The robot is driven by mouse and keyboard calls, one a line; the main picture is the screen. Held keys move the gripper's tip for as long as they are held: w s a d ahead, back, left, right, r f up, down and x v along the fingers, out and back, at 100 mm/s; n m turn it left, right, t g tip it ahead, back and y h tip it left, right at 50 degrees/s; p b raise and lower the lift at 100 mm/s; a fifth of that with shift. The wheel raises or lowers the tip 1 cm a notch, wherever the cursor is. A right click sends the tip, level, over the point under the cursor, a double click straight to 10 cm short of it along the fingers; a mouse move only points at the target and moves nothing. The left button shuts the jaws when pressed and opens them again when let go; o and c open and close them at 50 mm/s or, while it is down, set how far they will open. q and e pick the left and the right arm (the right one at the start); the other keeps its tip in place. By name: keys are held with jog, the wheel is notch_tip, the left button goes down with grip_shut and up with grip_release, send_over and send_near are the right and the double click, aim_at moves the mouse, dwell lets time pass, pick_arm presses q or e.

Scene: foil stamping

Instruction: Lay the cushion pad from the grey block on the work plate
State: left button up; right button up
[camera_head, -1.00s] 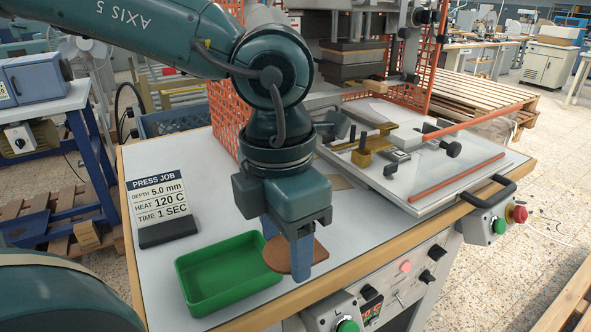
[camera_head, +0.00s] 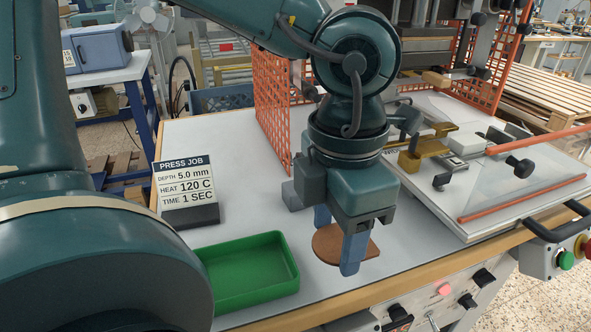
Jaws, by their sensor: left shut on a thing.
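The cushion pad (camera_head: 328,245) is a flat brown disc with a straight edge, low over the table's front part. My left gripper (camera_head: 337,250) points down with its blue fingers at the pad and is shut on it; the fingers hide part of the pad. A small grey block (camera_head: 292,196) shows beside the gripper body, partly hidden by it. The pale work plate (camera_head: 438,208) lies to the right of the gripper, under the press, with brass clamps and red bars on it. The pad is apart from the plate. My right gripper is not in view.
A green tray (camera_head: 286,283) stands left of the pad. A press job sign (camera_head: 186,190) stands behind it. An orange mesh guard (camera_head: 275,118) rises behind the gripper. A black handle (camera_head: 555,228) borders the plate. The white table between sign and gripper is clear.

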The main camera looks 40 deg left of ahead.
pick_arm(q)
jog(key=w+a, duration=0.1)
jog(key=a, duration=0.2)
jog(key=w+a+p, duration=0.1)
jog(key=w+a, duration=0.1)
jog(key=a, duration=0.1)
jog(key=w+a+p, duration=0.1)
jog(key=w+a, duration=0.1)
jog(key=a, duration=0.1)
jog(key=shift+w+a+r, duration=0.1)
jog(key=shift+a, duration=0.3)
jog(key=a, duration=0.1)
jog(key=w+a, duration=0.1)
jog(key=a+p, duration=0.1)
jog(key=shift+w+a, duration=0.35)
jog(key=shift+w, duration=0.05)
jog(key=shift+s+d+f, duration=0.1)
jog(key=shift+f, duration=0.5)
jog(key=shift+d, duration=0.1)
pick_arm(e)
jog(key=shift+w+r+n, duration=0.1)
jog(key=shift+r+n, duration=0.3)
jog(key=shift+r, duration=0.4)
